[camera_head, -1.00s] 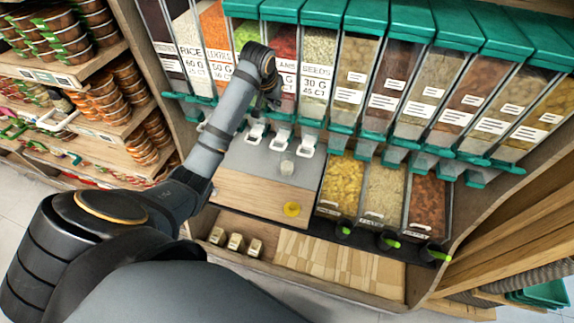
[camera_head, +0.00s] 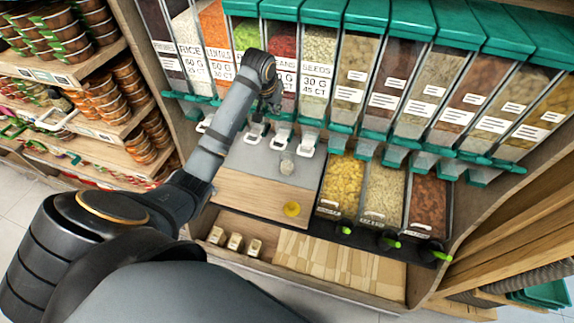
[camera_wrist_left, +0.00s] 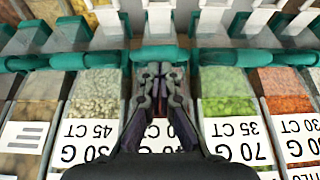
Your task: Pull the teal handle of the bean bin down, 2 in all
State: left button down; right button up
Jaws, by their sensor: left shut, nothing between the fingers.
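The bean bin (camera_head: 283,42) holds red beans behind a clear front and stands between the green-filled bin and the seeds bin. Its teal handle (camera_head: 284,117) runs across the bottom of its front. In the left wrist view the teal handle (camera_wrist_left: 160,53) lies just beyond my fingertips, level across the picture. My left gripper (camera_head: 268,108) is shut and empty in front of the bean bin; it also shows in the left wrist view (camera_wrist_left: 160,72), centred on that bin and covering part of its label. I cannot tell whether the fingertips touch the handle. My right gripper is not in view.
Other bins with teal handles stand close on both sides, such as the seeds bin (camera_head: 319,48). White spouts (camera_head: 281,137) hang below. Open trays (camera_head: 342,182) are lower right.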

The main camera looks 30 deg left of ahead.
pick_arm(q)
jog(key=f, duration=0.2)
jog(key=s+f+b, duration=0.1)
jog(key=f, duration=0.2)
jog(key=shift+s+d, duration=0.1)
jog(key=shift+d, duration=0.05)
dwell(0.5)
jog(key=shift+r, duration=0.1)
dwell(0.3)
jog(key=r+p, duration=0.2)
jog(key=p, duration=0.1)
jog(key=shift+w+r, duration=0.3)
jog(key=shift+r, duration=0.05)
jog(key=shift+w+r+b, duration=0.15)
jog(key=shift+b, duration=0.2)
notch_tip(320, 180, up, 4)
jog(key=shift+f, duration=0.2)
jog(key=shift+r, duration=0.15)
jog(key=shift+w+a, duration=0.15)
jog(key=shift+a, duration=0.05)
jog(key=shift+f, duration=0.2)
